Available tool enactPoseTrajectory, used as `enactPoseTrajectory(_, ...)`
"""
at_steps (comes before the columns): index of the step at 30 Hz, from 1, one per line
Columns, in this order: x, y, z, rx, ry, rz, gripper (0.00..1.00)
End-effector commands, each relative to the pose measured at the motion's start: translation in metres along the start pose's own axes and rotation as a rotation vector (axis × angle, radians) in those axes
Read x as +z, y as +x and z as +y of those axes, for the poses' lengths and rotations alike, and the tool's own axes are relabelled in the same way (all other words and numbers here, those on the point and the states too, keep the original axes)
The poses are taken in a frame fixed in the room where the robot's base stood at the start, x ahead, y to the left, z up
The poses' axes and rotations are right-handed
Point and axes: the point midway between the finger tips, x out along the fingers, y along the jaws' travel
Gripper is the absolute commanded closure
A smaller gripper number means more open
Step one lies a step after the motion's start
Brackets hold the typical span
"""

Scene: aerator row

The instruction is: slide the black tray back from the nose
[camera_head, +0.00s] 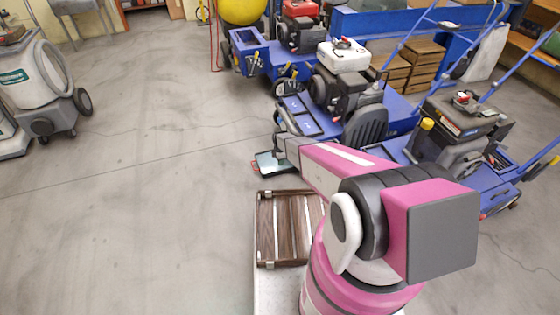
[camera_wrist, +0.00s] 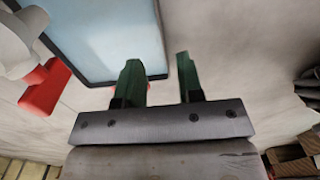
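A flat tray with a black rim and a pale bluish, shiny face (camera_head: 275,163) shows just below my gripper in the head view, near the front of the middle blue aerator (camera_head: 330,115). In the wrist view the same tray (camera_wrist: 110,38) fills the upper left, its black rim close to my left finger. I cannot tell whether a finger touches the rim.
A red part (camera_wrist: 45,88) lies left of the tray in the wrist view. More blue aerators (camera_head: 260,55) (camera_head: 465,135) stand either side of the middle one. A brown slatted wooden crate (camera_head: 265,235) is below the tray. Open concrete floor (camera_head: 150,170) lies left.

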Motion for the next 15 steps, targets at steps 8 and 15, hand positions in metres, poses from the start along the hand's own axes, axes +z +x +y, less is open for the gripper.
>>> enactPoseTrajectory(8, 0.000, 0.021, 0.001, -0.001, 0.001, 0.000, 0.66)
enactPoseTrajectory(15, 0.000, 0.059, 0.001, -0.001, 0.001, 0.000, 0.66)
